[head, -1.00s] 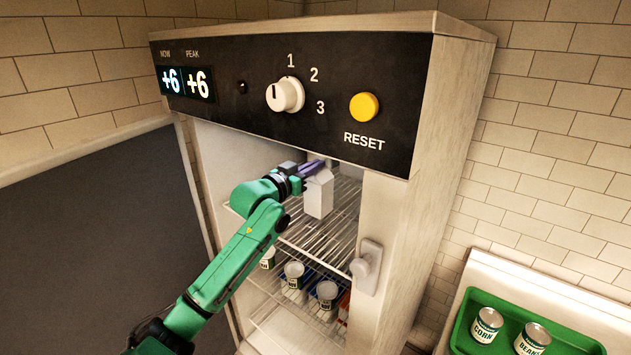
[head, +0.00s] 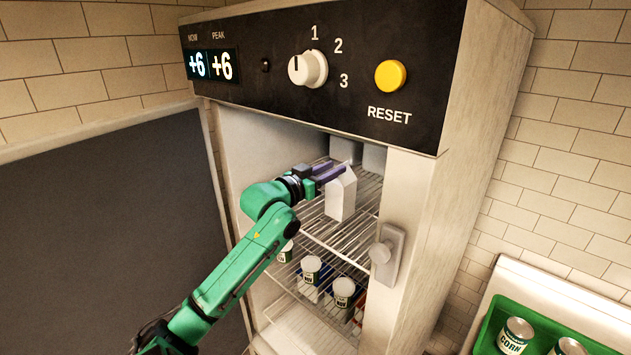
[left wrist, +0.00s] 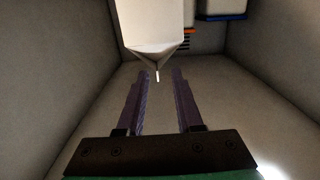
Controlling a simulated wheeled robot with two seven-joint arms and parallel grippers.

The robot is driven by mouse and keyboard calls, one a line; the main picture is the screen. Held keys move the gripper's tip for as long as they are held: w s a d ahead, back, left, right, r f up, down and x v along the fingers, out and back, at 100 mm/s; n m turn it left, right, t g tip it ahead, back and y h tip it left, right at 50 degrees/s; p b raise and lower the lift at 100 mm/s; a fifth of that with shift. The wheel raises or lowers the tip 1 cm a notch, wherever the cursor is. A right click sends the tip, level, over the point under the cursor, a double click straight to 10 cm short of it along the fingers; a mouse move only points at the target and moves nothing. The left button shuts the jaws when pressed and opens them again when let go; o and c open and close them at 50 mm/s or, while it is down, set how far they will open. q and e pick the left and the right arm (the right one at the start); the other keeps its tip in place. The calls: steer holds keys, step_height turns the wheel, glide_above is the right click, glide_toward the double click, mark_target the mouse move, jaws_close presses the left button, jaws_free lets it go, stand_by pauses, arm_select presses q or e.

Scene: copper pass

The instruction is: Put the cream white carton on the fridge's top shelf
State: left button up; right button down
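The cream white carton (head: 341,197) with a gabled top stands upright on the fridge's wire top shelf (head: 320,235), near the front. My left gripper (head: 338,170) reaches in from the left at the height of its top. In the left wrist view the two purple fingers of the gripper (left wrist: 159,75) are apart. The thin ridge of the carton (left wrist: 165,28) shows between their tips with a gap on each side. The far side of the carton is hidden. My right gripper is out of view.
More pale cartons (head: 374,158) stand at the back of the fridge (head: 480,110). Several cans (head: 345,290) stand on the lower shelf. A control panel overhangs the opening, and a latch (head: 387,256) sits on the right post. A green tray (head: 487,335) with cans is at lower right.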

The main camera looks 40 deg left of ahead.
arm_select(q)
steer(key=s+b, duration=0.3)
steer(key=s, duration=0.7)
steer(key=shift+d, duration=0.1)
